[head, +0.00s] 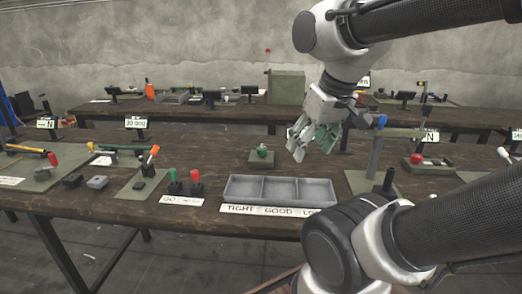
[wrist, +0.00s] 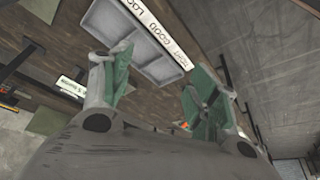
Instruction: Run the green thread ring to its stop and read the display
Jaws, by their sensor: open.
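A small round green piece (head: 262,151) sits on a grey block (head: 261,161) behind the three-part tray in the head view. A green-topped gauge (head: 173,176) stands beside a red-topped one (head: 195,178), behind a label starting with GO. I cannot tell which green piece is the thread ring. A display reading about 30.000 (head: 135,123) stands at the back left of the table. My gripper (head: 312,150) is open and empty above the table, right of the grey block. Its green-padded fingers also show spread in the wrist view (wrist: 158,68). Neither green piece can be made out there.
A blue-topped press (head: 376,150) stands right of my gripper. A second bench with more devices runs behind.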

